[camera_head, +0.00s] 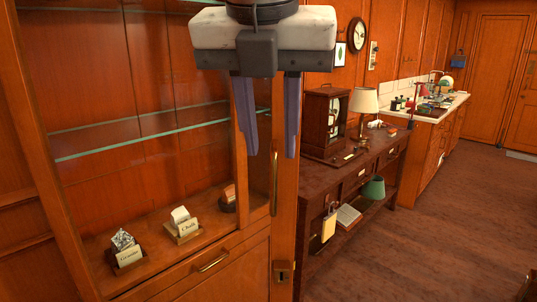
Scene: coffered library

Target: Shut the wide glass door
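The wide glass door (286,205) stands swung out at the right side of the tall wooden cabinet (45,190). I see it at a steep angle, with a narrow strip of glass, a slim vertical handle (274,185) and a dark lock plate (283,272) low on its near stile. My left gripper (270,153) hangs from the top of the view, fingers pointing down and apart, with nothing visible between them. Its right finger overlaps the top of the near stile in the picture; I cannot tell whether they touch. The gripper hides the door's upper part. My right gripper is out of view.
Inside the cabinet are a glass shelf (150,140) and several labelled small items, including a Chalk block (183,225). A brass-handled lower front (212,262) lies below. Right of the door stands a dark side table (375,160) with a lamp (364,103). Floor (420,255) at right is clear.

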